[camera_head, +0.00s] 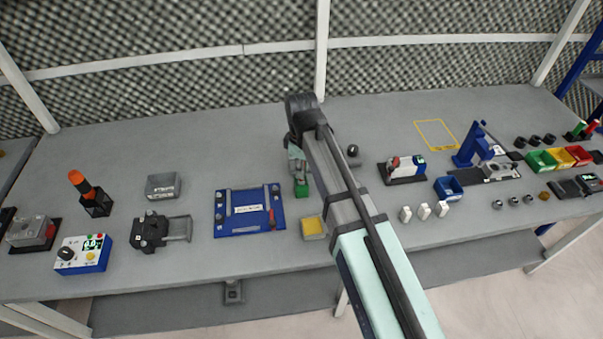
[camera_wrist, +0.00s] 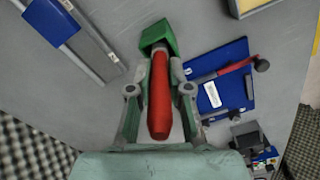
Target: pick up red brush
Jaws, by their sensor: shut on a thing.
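The red brush (camera_wrist: 159,95) lies between the two fingers of my gripper (camera_wrist: 160,72) in the wrist view, its long red body pointing back toward the palm. A green block-like end (camera_wrist: 158,38) shows at its far tip, just past the fingertips. My gripper is shut on the brush. In the head view my gripper (camera_head: 297,160) is over the middle of the bench, and the green end (camera_head: 301,190) shows just below it. The red part is hidden there by my gripper and arm. I cannot tell whether the brush touches the bench.
A blue plate fixture (camera_head: 232,222) with a red handle lies left of my gripper on the grey bench (camera_head: 350,110). A yellow-topped box (camera_head: 313,227) stands in front. White blocks (camera_head: 424,211) stand to the right. The bench behind my gripper is clear up to the foam wall (camera_head: 150,30).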

